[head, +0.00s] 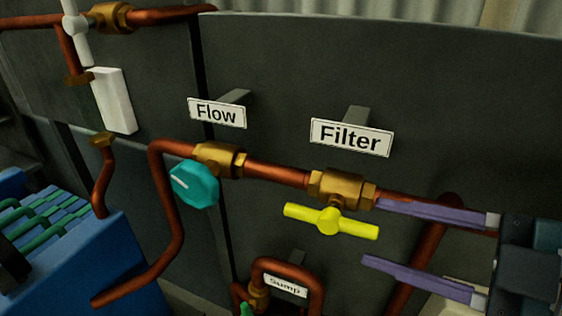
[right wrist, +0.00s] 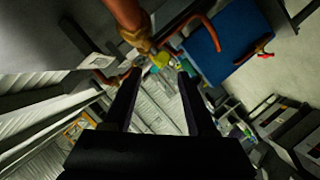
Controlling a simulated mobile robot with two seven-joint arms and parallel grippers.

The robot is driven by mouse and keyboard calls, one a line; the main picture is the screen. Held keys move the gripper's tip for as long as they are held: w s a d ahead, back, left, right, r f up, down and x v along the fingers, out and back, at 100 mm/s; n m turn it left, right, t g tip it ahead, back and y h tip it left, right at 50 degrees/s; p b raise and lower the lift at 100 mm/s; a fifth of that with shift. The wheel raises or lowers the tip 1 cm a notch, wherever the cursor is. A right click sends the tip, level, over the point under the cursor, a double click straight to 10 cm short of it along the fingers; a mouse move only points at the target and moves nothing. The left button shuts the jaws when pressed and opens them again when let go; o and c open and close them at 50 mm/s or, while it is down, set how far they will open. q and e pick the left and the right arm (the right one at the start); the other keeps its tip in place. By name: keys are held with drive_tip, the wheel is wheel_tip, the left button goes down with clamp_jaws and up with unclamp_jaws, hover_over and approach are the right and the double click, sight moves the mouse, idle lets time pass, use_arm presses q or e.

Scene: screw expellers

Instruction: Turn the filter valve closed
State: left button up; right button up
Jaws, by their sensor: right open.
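The filter valve is a brass body (head: 342,188) on a copper pipe, under a sign reading "Filter" (head: 350,137). Its yellow bar handle (head: 310,216) lies nearly level, roughly along the pipe, tilted slightly down to the right. My right gripper (head: 371,233) comes in from the right with its two purple fingers apart, one above the other. The handle's right end is at the gap between the fingertips; I cannot tell whether they touch. In the right wrist view the yellow handle (right wrist: 161,59) shows just beyond the open fingertips. My left gripper is not in view.
A teal knob (head: 195,184) under the "Flow" sign (head: 216,112) is on the same pipe to the left. A "Sump" sign (head: 285,285) and a bent copper pipe sit below. A white-handled valve (head: 76,30) is at the upper left. A blue machine (head: 95,262) stands at the lower left.

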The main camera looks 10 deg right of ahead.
sight(342, 223)
drive_tip(key=x, duration=0.8)
drive_tip(key=shift+w+a+p, duration=0.1)
drive_tip(key=shift+w+p, duration=0.1)
drive_tip(key=shift+p, duration=0.2)
clamp_jaws()
drive_tip(key=shift+f, duration=0.1)
